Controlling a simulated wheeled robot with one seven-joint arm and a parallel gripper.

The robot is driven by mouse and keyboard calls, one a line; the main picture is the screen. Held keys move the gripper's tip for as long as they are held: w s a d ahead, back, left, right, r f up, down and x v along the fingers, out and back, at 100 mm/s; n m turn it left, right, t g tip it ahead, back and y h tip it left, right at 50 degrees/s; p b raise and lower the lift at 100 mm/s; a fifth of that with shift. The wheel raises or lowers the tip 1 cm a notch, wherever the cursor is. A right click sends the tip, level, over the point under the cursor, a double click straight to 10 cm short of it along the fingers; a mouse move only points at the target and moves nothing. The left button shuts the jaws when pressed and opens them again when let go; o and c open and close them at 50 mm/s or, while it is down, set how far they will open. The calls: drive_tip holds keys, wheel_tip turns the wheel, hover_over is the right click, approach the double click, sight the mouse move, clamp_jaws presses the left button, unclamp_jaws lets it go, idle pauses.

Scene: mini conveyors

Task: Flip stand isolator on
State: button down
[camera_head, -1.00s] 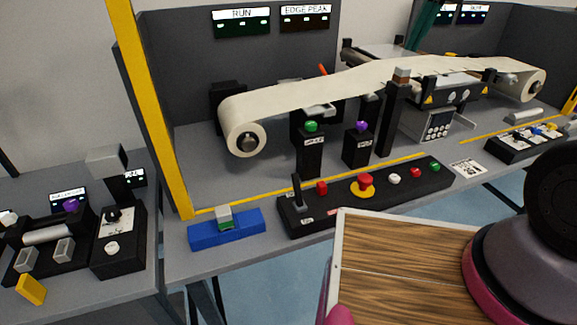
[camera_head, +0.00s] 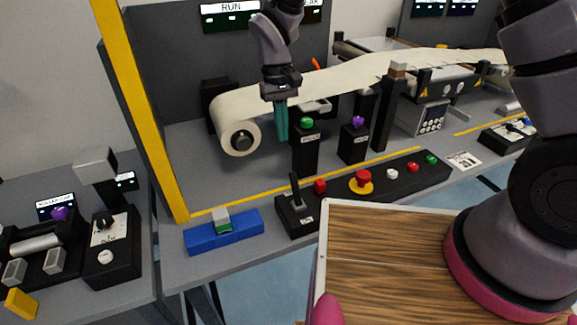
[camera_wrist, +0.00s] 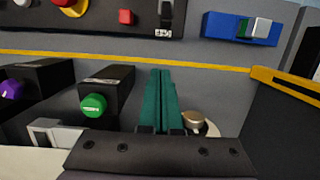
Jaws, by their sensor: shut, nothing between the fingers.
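My gripper (camera_head: 281,136) has its teal fingers pressed together and points down over the machine bench, between the paper roll and the green-topped post (camera_head: 306,145). In the wrist view, the closed fingers (camera_wrist: 160,74) hold nothing. A black toggle lever (camera_head: 295,190) stands upright at the left end of the black control panel (camera_head: 335,191), in front of my gripper and apart from it. A blue block (camera_head: 195,240) with a grey and green rocker (camera_head: 222,220) sits left of the panel. It also shows in the wrist view (camera_wrist: 220,26). Labels are too small to tell which control is the stand isolator.
The paper roll (camera_head: 225,124) and its web (camera_head: 340,84) are close to my gripper. A purple-topped post (camera_head: 352,143) and a dark post (camera_head: 388,115) stand to the right. A red stop button (camera_head: 362,178) sits on the panel. A yellow upright (camera_head: 140,110) stands left.

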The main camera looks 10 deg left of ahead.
sight(296, 190)
idle(0.3)
drive_tip(key=shift+s+d+f, duration=0.45)
drive_tip(key=shift+s+f, duration=0.3)
drive_tip(key=shift+f, duration=0.55)
drive_tip(key=shift+s+d+f, duration=0.5)
drive_tip(key=shift+s+f, duration=0.3)
drive_tip(key=shift+f, duration=0.55)
drive_tip(key=shift+s+d+f, duration=0.45)
drive_tip(key=shift+s+f, duration=0.3)
drive_tip(key=shift+f, duration=0.55)
drive_tip(key=shift+s+r, duration=0.1)
